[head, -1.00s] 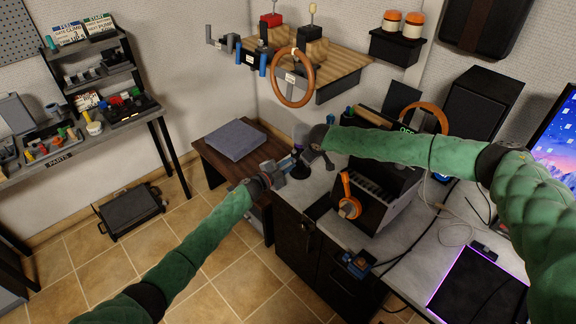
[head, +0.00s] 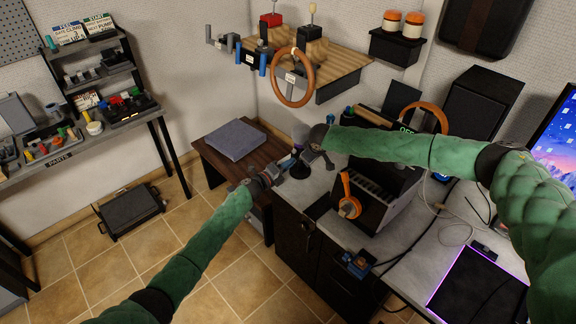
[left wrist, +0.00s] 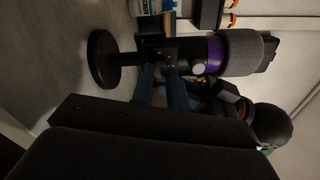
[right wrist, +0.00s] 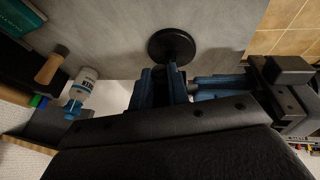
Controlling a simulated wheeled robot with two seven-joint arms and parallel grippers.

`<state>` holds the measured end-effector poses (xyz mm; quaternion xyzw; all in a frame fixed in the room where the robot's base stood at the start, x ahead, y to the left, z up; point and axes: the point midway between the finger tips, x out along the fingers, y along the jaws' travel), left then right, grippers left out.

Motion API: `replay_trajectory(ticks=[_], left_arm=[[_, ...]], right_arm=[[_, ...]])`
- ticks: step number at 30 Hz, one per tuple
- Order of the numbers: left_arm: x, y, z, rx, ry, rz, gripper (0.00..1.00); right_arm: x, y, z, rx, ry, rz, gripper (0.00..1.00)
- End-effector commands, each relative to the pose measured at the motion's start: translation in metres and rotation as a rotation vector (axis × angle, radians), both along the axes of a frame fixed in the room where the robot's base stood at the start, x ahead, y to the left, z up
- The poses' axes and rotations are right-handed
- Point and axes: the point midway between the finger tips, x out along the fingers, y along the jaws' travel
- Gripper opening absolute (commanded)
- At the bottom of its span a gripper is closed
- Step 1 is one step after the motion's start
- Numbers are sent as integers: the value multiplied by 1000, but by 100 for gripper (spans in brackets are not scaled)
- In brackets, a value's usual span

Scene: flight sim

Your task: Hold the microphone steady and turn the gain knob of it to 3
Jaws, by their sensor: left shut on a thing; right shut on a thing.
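The microphone (left wrist: 232,53) stands on its round black base (left wrist: 103,60) on the grey counter. It has a grey mesh head, a purple band and a round silver knob (left wrist: 198,67) on its side. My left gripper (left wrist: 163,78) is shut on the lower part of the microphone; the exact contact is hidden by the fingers. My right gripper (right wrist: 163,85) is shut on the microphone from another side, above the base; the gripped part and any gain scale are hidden. In the head view the left gripper (head: 283,166) and right gripper (head: 318,155) meet around the microphone.
A black slotted unit (head: 378,190) with orange headphones (head: 349,197) stands right of the microphone. A white and blue bottle (right wrist: 85,87) is close by in the right wrist view. A wooden side table (head: 208,157) stands left of the counter. A steering wheel (head: 293,78) hangs above.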

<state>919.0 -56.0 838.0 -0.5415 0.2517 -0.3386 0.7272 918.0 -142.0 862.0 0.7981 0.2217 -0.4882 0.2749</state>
Motion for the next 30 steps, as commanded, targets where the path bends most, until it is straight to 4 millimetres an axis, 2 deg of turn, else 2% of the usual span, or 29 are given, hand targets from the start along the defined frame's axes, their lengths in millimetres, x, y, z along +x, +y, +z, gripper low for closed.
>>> replay_trajectory(ticks=[13, 30], left_arm=[[-2, -1, -4, 152, -175, -2, 0], [-2, -1, -5, 176, -202, -2, 0]], right_arm=[[1, 1, 1, 1, -2, 0, 0], [1, 1, 2, 2, -3, 1, 0]])
